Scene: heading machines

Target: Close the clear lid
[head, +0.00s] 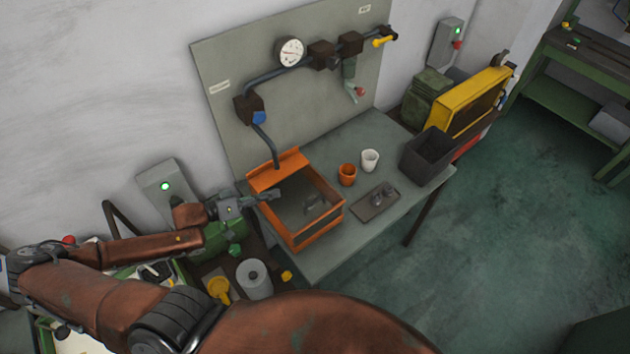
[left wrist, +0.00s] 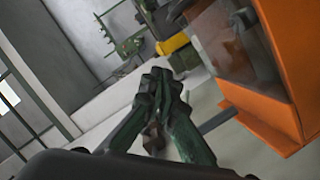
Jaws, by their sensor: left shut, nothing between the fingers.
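An orange-framed box (head: 323,224) stands on the grey table, with a raised orange strip along its back edge. A clear pane (head: 300,201) with dim grey shapes visible through it shows within the frame; I cannot tell whether the lid is fully down. In the left wrist view the orange frame (left wrist: 233,50) and its clear pane fill the right side. My left gripper (head: 275,194) is shut and empty at the box's left edge; whether it touches is unclear. Its green fingers meet in the left wrist view (left wrist: 160,82). My right gripper is not in view.
An orange cup (head: 347,174), a white cup (head: 370,160) and a small tray (head: 364,207) stand right of the box. A dark bin (head: 427,157) is at the table's right end. A pipe panel with a gauge (head: 290,51) rises behind.

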